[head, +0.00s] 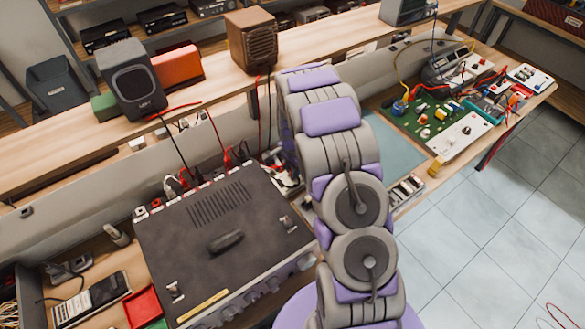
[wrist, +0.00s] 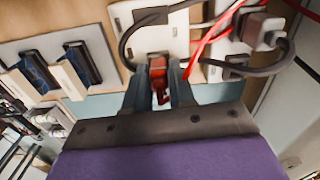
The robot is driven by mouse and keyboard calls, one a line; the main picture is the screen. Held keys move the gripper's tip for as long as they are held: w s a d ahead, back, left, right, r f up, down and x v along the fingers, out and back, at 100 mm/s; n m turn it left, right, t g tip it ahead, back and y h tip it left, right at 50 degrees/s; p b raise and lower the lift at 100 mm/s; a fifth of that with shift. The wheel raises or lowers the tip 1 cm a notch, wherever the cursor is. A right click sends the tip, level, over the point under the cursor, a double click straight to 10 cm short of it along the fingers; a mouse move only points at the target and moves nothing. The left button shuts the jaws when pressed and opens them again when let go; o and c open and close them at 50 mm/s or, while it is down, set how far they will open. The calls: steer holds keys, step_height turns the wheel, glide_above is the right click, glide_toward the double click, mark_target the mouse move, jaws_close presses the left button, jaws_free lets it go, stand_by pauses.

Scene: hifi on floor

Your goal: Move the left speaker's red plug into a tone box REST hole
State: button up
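My gripper (wrist: 160,84) shows in the wrist view, with its two dark fingers close on both sides of a red plug (wrist: 158,72). The plug's tip lies against or just in front of a pale plate (wrist: 165,35); I cannot tell whether it sits in a hole. In the head view my arm hides the gripper and this plug. A grey speaker (head: 133,82) stands on the shelf at left and a brown speaker (head: 252,42) stands to its right. I cannot tell from which speaker the held plug's lead comes. The tone box and its REST holes are not clearly identifiable.
A dark amplifier (head: 222,245) with leads along its back edge fills the bench at left. A green circuit board (head: 432,122) lies at right. Red wires (wrist: 212,38) and a grey plug (wrist: 262,30) with a dark cable are close to my gripper's right.

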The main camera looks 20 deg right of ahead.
steer(key=o, duration=0.5)
step_height(320, 180, up, 22)
steer(key=p, duration=0.4)
steer(key=shift+r, duration=0.15)
stand_by(0.8)
stand_by(0.4)
